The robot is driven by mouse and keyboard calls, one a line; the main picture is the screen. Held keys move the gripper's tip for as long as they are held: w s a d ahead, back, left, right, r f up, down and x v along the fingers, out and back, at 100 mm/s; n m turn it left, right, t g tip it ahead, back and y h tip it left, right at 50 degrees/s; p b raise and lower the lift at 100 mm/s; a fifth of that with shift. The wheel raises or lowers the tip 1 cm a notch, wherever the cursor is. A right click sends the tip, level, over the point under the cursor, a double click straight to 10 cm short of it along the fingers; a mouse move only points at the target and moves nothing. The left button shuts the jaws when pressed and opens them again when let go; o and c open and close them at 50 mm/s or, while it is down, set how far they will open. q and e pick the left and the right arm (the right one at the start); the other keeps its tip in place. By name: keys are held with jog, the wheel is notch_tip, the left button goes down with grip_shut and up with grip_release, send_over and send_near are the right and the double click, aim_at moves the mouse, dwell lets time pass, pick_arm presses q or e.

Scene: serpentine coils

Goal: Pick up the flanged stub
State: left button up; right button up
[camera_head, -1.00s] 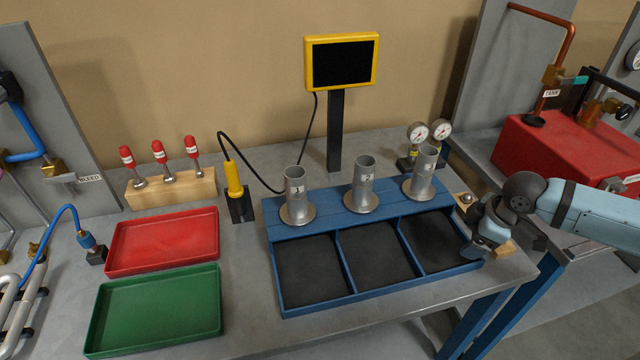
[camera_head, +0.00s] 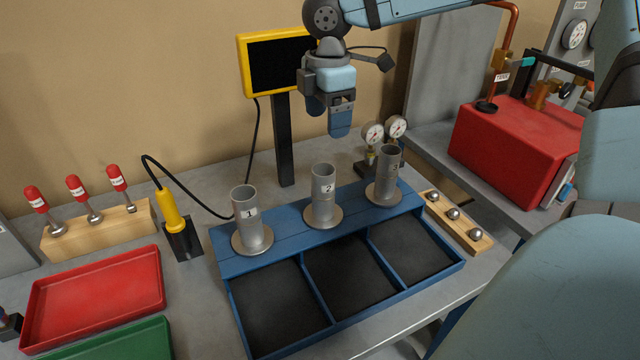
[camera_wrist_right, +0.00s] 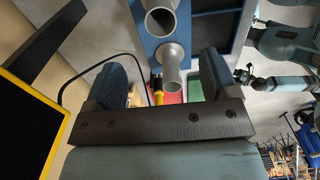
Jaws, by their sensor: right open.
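Three grey flanged stubs stand upright on the back ledge of a blue divided tray (camera_head: 292,221). They are stub 1 (camera_head: 250,226), stub 2 (camera_head: 323,196) and stub 3 (camera_head: 386,180), whose number is hard to read. My right gripper (camera_head: 328,120) is open and empty, in the air above and behind stub 2, not touching any stub. In the right wrist view its two fingers (camera_wrist_right: 165,82) are spread apart. One stub (camera_wrist_right: 172,62) shows beyond the gap and another (camera_wrist_right: 160,20) at the top edge. What seems my left gripper (camera_wrist_right: 244,76) is small there, its jaws unclear.
A monitor (camera_head: 277,65) on a post stands behind the tray, close to my right gripper. Pressure gauges (camera_head: 373,134) stand behind stub 3. A yellow tool (camera_head: 170,212), a red tray (camera_head: 95,298) and red-topped pins in a block (camera_head: 98,229) lie left. A wooden ball rack (camera_head: 455,221) sits right.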

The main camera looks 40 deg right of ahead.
send_over(324, 172)
jog(key=s+a, duration=0.1)
jog(key=s, duration=0.1)
notch_tip(324, 172, down, 7)
jog(key=shift+w+a+f+b, duration=0.15)
jog(key=shift+f+b, duration=0.15)
jog(key=shift+f, duration=1.1)
jog(key=shift+w+a+f+b, duration=0.15)
jog(key=shift+f+b, duration=0.15)
jog(key=shift+f, duration=1.1)
jog(key=shift+s, duration=0.1)
jog(key=shift+c, duration=0.3)
jog(key=shift+r, duration=0.1)
grip_shut()
